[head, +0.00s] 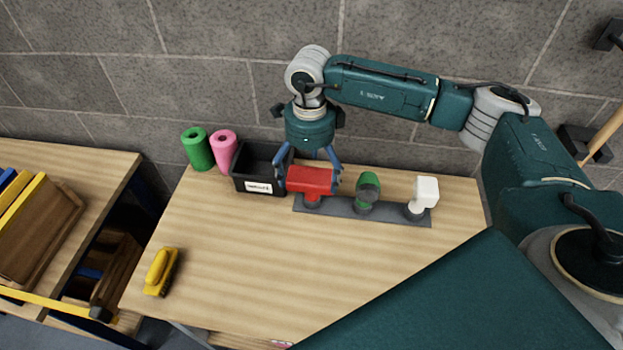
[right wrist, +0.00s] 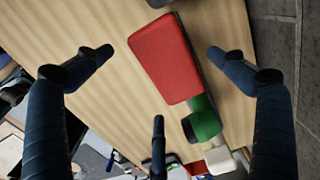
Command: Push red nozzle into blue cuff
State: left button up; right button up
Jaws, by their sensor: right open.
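A red block-shaped piece (head: 310,181), probably the red nozzle, sits on a short dark mount at the left end of a grey strip (head: 337,209) on the wooden table. It shows large in the right wrist view (right wrist: 165,58). My right gripper (head: 309,168) is open above and around it, pointing down. In the right wrist view its dark blue fingers stand spread around the red piece, with visible gaps at the two sides; whether any finger touches it I cannot tell. I see no blue cuff in either view. My left gripper is not in view.
Green (head: 369,184) and white (head: 426,190) pieces stand on the same strip. A black labelled bin (head: 245,173) is close on the left, beside pink (head: 222,146) and green (head: 197,149) rolls. A yellow-handled tool (head: 160,271) lies front left. The table middle is clear.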

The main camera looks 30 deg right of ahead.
aim_at(310, 180)
jog(key=shift+w+d+f+p, duration=0.1)
jog(key=shift+f+p, duration=0.5)
jog(key=shift+f, duration=1.25)
jog(key=c, duration=1.3)
